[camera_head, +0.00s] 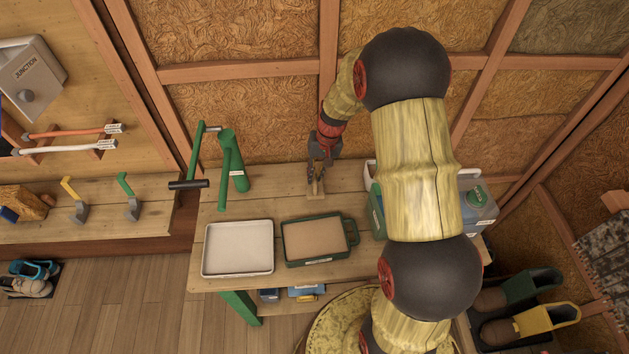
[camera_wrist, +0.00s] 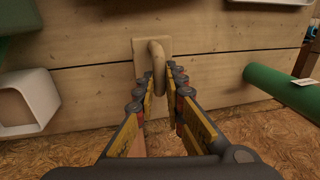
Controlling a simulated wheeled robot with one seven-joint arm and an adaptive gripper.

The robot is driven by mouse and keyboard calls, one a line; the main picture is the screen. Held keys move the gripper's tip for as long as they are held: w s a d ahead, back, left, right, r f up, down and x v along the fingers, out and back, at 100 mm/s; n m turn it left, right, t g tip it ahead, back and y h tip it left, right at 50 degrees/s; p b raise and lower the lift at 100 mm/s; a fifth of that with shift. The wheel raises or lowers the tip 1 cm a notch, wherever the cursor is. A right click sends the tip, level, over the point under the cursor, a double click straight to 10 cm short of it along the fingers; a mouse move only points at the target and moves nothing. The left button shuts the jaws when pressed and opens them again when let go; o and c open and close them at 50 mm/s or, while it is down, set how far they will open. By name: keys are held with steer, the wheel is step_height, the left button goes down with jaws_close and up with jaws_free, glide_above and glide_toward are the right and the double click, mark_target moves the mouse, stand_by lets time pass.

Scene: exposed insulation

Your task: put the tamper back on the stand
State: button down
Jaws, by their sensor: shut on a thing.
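My gripper (camera_head: 318,172) is low over the back of the wooden workbench, with its fingers pointing down. In the wrist view my gripper (camera_wrist: 157,84) is shut on the rounded handle of a pale wooden piece (camera_wrist: 155,52), which I take to be the tamper. A flat, square pale plate (camera_wrist: 138,47) shows at its foot, and it also shows in the head view (camera_head: 316,195). The plate looks at or very near the bench top. I cannot tell whether it is the tamper's foot or the stand. The fingers hide part of the handle.
A green post tool (camera_head: 231,160) stands left of my gripper. In front are a white tray (camera_head: 206,264) and a green tray of brown fill (camera_head: 352,232). A white container (camera_head: 369,172) and a grey box (camera_head: 480,212) stand right. The insulated wall (camera_head: 240,115) is close behind.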

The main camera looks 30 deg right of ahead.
mark_target(315, 180)
steer(key=shift+w+d+f, duration=0.1)
steer(key=shift+w+f, duration=0.2)
steer(key=shift+f, duration=0.1)
steer(key=shift+f+b, duration=0.45)
steer(key=shift+f, duration=1.1)
steer(key=shift+f, duration=0.1)
steer(key=c, duration=1.9)
jaws_free()
